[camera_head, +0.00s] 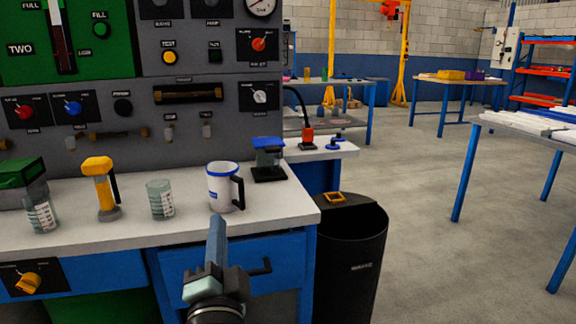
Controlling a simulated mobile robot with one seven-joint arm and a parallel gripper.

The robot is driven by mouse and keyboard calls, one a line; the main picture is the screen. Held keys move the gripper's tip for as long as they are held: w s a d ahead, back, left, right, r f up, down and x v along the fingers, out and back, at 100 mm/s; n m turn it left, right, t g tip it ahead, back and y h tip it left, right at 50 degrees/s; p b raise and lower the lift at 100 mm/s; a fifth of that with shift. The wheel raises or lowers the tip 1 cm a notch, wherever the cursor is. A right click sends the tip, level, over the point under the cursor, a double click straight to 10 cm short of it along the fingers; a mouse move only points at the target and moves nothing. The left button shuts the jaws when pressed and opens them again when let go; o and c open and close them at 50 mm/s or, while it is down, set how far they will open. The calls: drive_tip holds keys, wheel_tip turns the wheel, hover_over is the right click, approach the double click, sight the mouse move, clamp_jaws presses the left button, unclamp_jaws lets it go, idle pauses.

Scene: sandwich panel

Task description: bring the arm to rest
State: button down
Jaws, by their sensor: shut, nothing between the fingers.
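My gripper (217,222) is in the lower middle of the head view, its fingers together and pointing away from me. It is shut and holds nothing. In the picture its tip overlaps the front edge of the bench (133,237), just below a white mug (222,187) with a blue rim and dark handle. I cannot tell how far the tip is from the bench. Part of my arm shows below the gripper at the picture's bottom edge. The rest of the arm is out of view.
On the bench stand a glass beaker (160,200), a yellow-topped device (102,187) and a blue-topped stand (268,160). A panel (190,125) with knobs rises behind. A drawer handle (262,267) sticks out beside my gripper. A black bin (350,255) stands right; open floor lies beyond.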

drive_tip(key=s+d+r+n+t+h, duration=0.15)
drive_tip(key=s+d+r+n, duration=0.35)
drive_tip(key=r, duration=0.5)
drive_tip(key=s+d+r+n+t+h, duration=0.1)
drive_tip(key=s+d+r+n+t, duration=0.15)
drive_tip(key=s+r, duration=0.6)
drive_tip(key=s+d+r+n+t+h, duration=0.25)
drive_tip(key=s+d+r, duration=0.2)
drive_tip(key=r, duration=0.75)
wheel_tip(320, 180, up, 36)
drive_tip(key=y+p, duration=0.1)
drive_tip(key=p, duration=3.7)
drive_tip(key=shift+w+a+r+n+p, duration=0.25)
drive_tip(key=shift+w+a+n+p, duration=0.1)
drive_tip(key=shift+w+p, duration=0.1)
drive_tip(key=shift+f+t, duration=0.15)
drive_tip(key=shift+t, duration=0.1)
